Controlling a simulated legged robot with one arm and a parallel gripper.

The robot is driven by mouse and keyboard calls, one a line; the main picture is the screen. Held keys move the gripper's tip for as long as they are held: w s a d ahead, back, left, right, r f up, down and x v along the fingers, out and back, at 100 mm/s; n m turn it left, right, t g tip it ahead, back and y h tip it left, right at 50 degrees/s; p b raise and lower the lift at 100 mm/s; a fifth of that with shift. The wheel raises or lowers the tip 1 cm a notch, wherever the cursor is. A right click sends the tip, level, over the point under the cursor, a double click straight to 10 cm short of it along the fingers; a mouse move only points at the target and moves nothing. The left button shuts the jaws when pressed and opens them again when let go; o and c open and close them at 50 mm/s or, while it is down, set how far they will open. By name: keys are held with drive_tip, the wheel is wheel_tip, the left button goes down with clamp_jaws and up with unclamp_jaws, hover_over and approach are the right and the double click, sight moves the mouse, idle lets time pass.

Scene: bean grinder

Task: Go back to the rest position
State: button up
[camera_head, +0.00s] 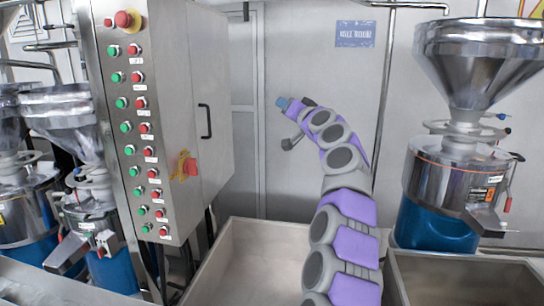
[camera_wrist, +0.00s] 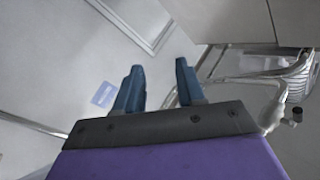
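My gripper (camera_head: 283,103) is at the end of my purple and grey arm in the head view. It is raised in front of the pale back wall, right of the steel control cabinet, and points to the left. In the wrist view my gripper (camera_wrist: 159,84) shows its two blue fingers apart with nothing between them. It touches nothing that I can see.
The control cabinet (camera_head: 218,80) with red and green buttons stands left of my arm. A grinder (camera_head: 450,185) with a steel hopper stands at the right. More grinders (camera_head: 85,200) stand at the left. Open troughs (camera_head: 262,248) lie low in front. A blue sign (camera_head: 355,33) hangs on the wall.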

drive_tip(key=s+a+f+n+g, duration=0.1)
drive_tip(key=s+a+f+g, duration=0.3)
drive_tip(key=s, duration=0.5)
drive_tip(key=s+a+f+n+g, duration=0.2)
drive_tip(key=s+f+g, duration=0.2)
drive_tip(key=s+f, duration=0.4)
drive_tip(key=s+a+f+n+g, duration=0.1)
drive_tip(key=s+a+f+g, duration=0.25)
drive_tip(key=s, duration=0.65)
drive_tip(key=s+d+f+g+h, duration=0.2)
drive_tip(key=s+d+f, duration=0.4)
drive_tip(key=s, duration=0.6)
drive_tip(key=s+d+f+m+g+h, duration=0.1)
drive_tip(key=s+d+f+g+h, duration=0.2)
drive_tip(key=s+d+f, duration=0.3)
drive_tip(key=s+d+f+m+g+h, duration=0.1)
drive_tip(key=s+d+f+g+h, duration=0.1)
drive_tip(key=s+d+f, duration=0.4)
drive_tip(key=s+f, duration=0.2)
drive_tip(key=s, duration=0.5)
drive_tip(key=s+f+h, duration=0.1)
drive_tip(key=s+f, duration=0.2)
drive_tip(key=s, duration=0.3)
drive_tip(key=shift+s+d+f+g, duration=0.3)
drive_tip(key=shift+s+d+g, duration=0.05)
drive_tip(key=shift+s+d, duration=0.05)
